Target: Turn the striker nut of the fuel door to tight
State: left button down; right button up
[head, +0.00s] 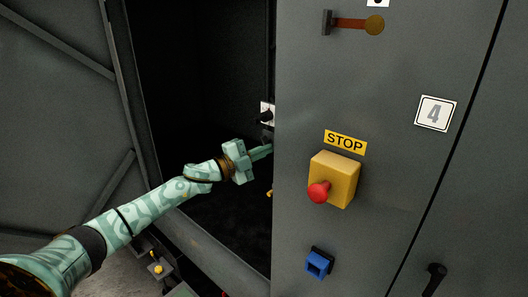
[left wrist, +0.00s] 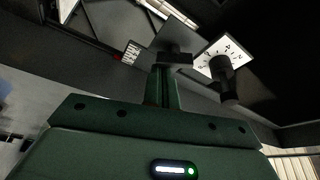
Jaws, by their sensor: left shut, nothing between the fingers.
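My left gripper (head: 262,150) reaches into the dark opening of the grey enclosure, its fingers shut and empty. In the left wrist view its fingers (left wrist: 163,88) are together and point at a dark square plate (left wrist: 178,34) with a small dark crosspiece (left wrist: 174,57) at its lower edge. This may be the striker and its nut; I cannot tell for sure, nor whether the fingertips touch it. A black knob on a white marked dial plate (left wrist: 231,47) is just right of the fingers; the dial plate also shows in the head view (head: 264,106). My right gripper is out of view.
The grey front panel (head: 390,200) right of the opening carries a yellow stop box with red button (head: 335,180), a blue fitting (head: 319,262), a brown latch (head: 355,23) and a black handle (head: 434,278). An open grey door (head: 55,110) stands at left.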

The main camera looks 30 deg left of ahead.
pick_arm(q)
jog(key=shift+a+f+m+g+p, duration=0.1)
jog(key=shift+m+g+p, duration=0.2)
jog(key=shift+m, duration=0.75)
jog(key=shift+a+f+m+g+p, duration=0.15)
jog(key=shift+m+g, duration=0.25)
jog(key=shift+m, duration=0.65)
dwell(5.9)
